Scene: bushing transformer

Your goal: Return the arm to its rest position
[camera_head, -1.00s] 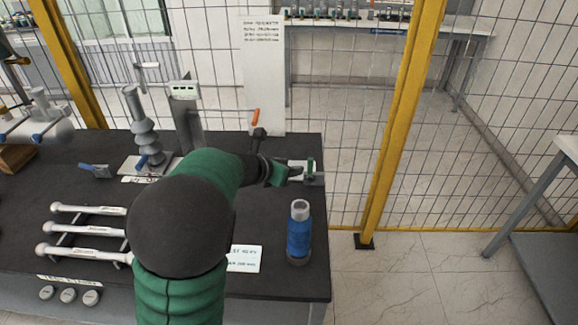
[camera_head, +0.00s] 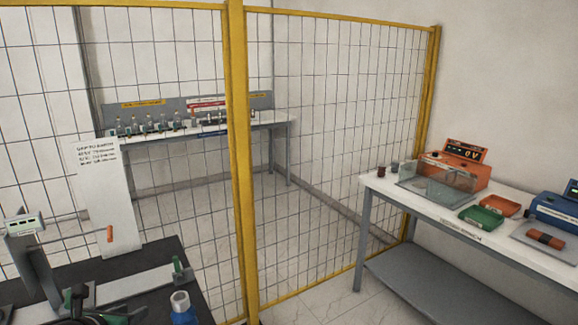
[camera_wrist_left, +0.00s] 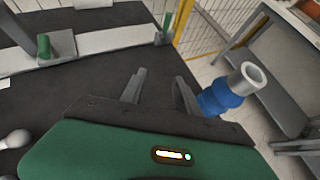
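My left gripper shows in the left wrist view (camera_wrist_left: 158,84) with its two dark fingers apart and nothing between them. In the head view only a small part of my left arm or gripper (camera_head: 112,318) shows at the bottom left edge. In the wrist view the gripper is over the dark tabletop (camera_wrist_left: 85,95). A blue bottle with a grey neck (camera_wrist_left: 225,98) stands just right of the fingers; I cannot tell whether they touch. The bottle's top also shows in the head view (camera_head: 182,308). My right gripper is not in view.
A pale metal bar (camera_wrist_left: 105,40) with green posts lies beyond the fingers. A yellow-framed mesh fence (camera_head: 240,150) rises behind. A white bench (camera_head: 420,205) with an orange meter (camera_head: 455,168) stands at right.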

